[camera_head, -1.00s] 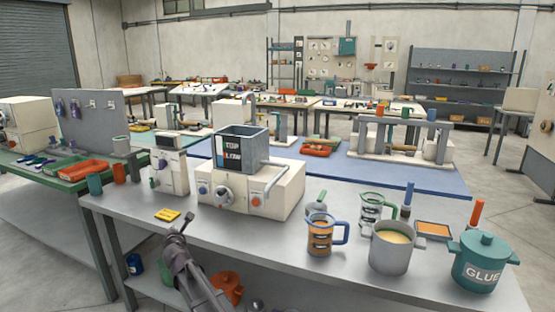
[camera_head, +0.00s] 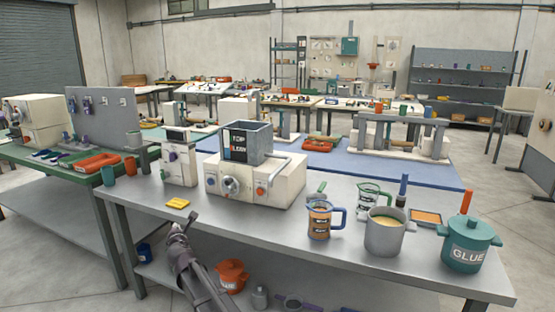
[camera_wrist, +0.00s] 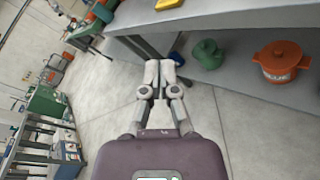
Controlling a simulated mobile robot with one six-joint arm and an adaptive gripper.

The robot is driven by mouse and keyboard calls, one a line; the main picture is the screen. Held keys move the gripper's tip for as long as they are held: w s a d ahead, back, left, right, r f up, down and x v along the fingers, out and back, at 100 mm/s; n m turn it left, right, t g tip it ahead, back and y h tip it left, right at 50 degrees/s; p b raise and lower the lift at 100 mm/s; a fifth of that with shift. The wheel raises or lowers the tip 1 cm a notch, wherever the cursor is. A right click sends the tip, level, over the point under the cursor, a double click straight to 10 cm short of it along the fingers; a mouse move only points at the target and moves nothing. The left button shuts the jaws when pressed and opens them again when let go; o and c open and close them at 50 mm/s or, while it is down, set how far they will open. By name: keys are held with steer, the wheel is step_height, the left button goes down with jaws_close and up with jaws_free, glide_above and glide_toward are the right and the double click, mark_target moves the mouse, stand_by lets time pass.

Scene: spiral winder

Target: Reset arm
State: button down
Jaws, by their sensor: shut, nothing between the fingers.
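My gripper (camera_head: 184,226) is in front of the near edge of the grey table (camera_head: 340,240), left of the middle in the head view. In the wrist view my gripper (camera_wrist: 160,76) has its two fingertips together, with nothing between them and bare floor behind. It touches nothing that I can see. A yellow block (camera_head: 177,203) lies on the tabletop just beyond the fingertips. The spiral winder cannot be told for sure among the machines; a cream machine with a grey hopper (camera_head: 255,180) stands on the table.
On the tabletop are an orange-filled jug (camera_head: 319,221), a grey pot (camera_head: 384,235) and a teal glue pot (camera_head: 469,246). An orange pot (camera_wrist: 281,62) and a green pot (camera_wrist: 207,54) sit on the lower shelf.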

steer(key=s+d+f+m+g+h, duration=0.25)
steer(key=d+m, duration=0.35)
steer(key=d, duration=0.6)
steer(key=s+d+f+m+g+h, duration=0.2)
steer(key=d+f+m+h, duration=0.15)
steer(key=d+m, duration=0.6)
steer(key=s+d+f+m+g+h, duration=0.2)
steer(key=d+f+m+h, duration=0.15)
steer(key=d, duration=1.15)
steer(key=s+d+f+m+g+y, duration=0.2)
steer(key=s+d+f+m+g, duration=0.15)
steer(key=s+d+m, duration=0.65)
steer(key=s+d+f+m+g+y, duration=0.1)
steer(key=s+d+f+m+g, duration=0.35)
steer(key=s, duration=0.85)
step_height(320, 180, up, 21)
steer(key=d+p, duration=0.1)
steer(key=p, duration=1.8)
steer(key=shift+r+p, duration=0.15)
steer(key=shift+p, duration=0.15)
steer(key=shift+s+g, duration=0.1)
steer(key=shift+g, duration=0.15)
